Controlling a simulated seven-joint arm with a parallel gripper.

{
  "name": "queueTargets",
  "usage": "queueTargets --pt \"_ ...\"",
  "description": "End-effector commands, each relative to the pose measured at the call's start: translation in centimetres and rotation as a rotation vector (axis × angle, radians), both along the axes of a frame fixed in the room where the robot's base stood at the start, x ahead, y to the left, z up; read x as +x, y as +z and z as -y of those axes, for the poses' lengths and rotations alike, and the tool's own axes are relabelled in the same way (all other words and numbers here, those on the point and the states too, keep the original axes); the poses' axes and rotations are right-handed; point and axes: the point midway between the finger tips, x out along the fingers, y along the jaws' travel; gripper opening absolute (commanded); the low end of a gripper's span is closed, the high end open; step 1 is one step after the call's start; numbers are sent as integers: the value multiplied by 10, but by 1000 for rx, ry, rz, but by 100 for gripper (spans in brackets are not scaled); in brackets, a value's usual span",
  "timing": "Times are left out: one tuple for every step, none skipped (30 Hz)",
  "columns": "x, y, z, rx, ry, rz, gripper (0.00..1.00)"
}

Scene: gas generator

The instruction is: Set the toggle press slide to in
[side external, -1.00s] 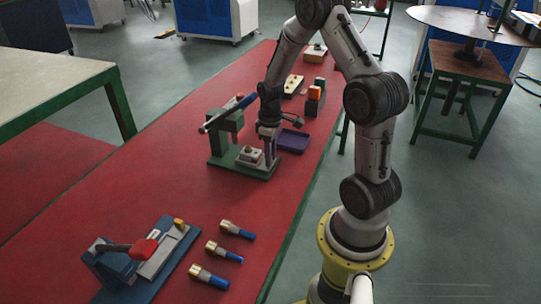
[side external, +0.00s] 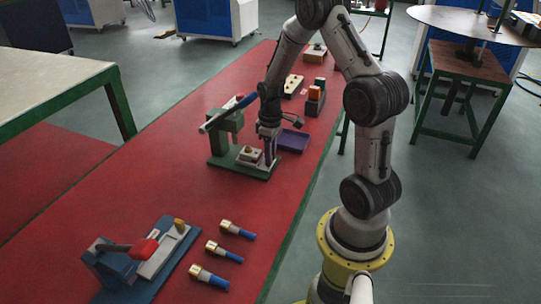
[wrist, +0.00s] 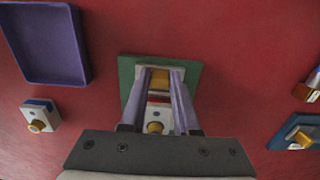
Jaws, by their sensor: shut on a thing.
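The green press (side external: 217,141) stands on a green base plate on the red table in the side view. Its long lever (side external: 222,114) with a blue end slants up to the right. A pale slide block (side external: 249,154) sits on the base. My gripper (side external: 269,155) reaches down at the right end of the base. In the wrist view, my gripper (wrist: 160,78) has its two fingers closed on a brass-coloured piece of the press (wrist: 159,82). The pale block and a brass knob (wrist: 155,128) show between the fingers, partly hidden by the palm.
A purple tray (side external: 292,141) lies just behind my gripper. A blue fixture with a red handle (side external: 143,249) and several brass-and-blue fittings (side external: 237,230) lie at the front. Bare red table lies between press and fixture.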

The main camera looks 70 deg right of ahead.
Motion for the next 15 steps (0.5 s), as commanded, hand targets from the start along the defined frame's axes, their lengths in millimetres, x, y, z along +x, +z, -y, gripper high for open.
queueTargets --pt "1 1 1 -2 0 2 0" --pt "1 1 1 -2 0 2 0" --pt "1 1 1 -2 1 3 0" --pt "3 1 1 -2 1 3 0" --pt "6 1 1 -2 2 3 0" --pt "12 1 1 -3 3 4 0" --pt "17 1 2 -3 4 4 0" --pt "23 1 2 -3 4 4 0" --pt "30 1 1 -3 4 4 0" --pt "35 1 2 -3 4 4 0" --pt "39 1 1 -3 4 4 0" --pt "44 1 1 -3 3 4 0" --pt "47 1 1 -3 2 4 0" --pt "49 1 1 -3 2 4 0" --pt "51 1 1 -3 2 4 0"
